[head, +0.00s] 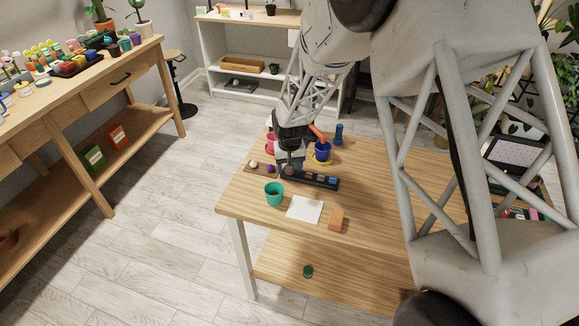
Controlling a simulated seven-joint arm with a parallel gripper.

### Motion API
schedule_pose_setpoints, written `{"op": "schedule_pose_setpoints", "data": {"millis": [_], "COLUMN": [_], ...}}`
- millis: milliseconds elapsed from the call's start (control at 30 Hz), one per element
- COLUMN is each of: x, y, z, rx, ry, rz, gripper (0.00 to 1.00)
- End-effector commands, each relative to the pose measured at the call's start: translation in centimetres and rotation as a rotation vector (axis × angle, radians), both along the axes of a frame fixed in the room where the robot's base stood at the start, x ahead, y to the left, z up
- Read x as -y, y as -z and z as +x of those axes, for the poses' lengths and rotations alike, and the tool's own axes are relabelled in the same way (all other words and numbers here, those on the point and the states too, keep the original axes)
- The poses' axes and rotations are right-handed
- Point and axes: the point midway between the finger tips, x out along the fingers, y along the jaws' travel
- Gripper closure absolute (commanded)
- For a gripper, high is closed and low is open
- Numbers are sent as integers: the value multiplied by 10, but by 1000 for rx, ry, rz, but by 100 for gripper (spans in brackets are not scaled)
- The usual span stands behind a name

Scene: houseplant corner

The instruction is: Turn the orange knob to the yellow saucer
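My gripper (289,166) points down over the left end of a dark strip (327,185) on the wooden table. Several small coloured pieces sit in a row on this strip. They are too small to tell for certain which one is the orange knob, and the gripper hides the strip's left end. The fingers are small and dark here, so I cannot tell whether they are open or touching anything. The yellow saucer (314,159) lies just behind the strip, under a dark blue pot (322,149). An orange piece (317,132) leans at this pot's rim.
A green pot (274,194), a white sheet (304,209) and an orange-brown block (337,219) are in front of the strip. A board with small balls (261,167) is left of it. A blue object (339,134) stands behind. The table's front right is clear.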

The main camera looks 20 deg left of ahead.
Motion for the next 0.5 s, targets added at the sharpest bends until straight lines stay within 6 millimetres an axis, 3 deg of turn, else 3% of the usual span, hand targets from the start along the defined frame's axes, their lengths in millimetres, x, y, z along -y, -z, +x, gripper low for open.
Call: {"op": "schedule_pose_setpoints", "data": {"millis": [267,500], "x": [0,0], "y": [-21,-52], "z": [0,0], "rx": [2,3], "ry": [0,0], "rz": [1,1], "gripper": [41,41]}}
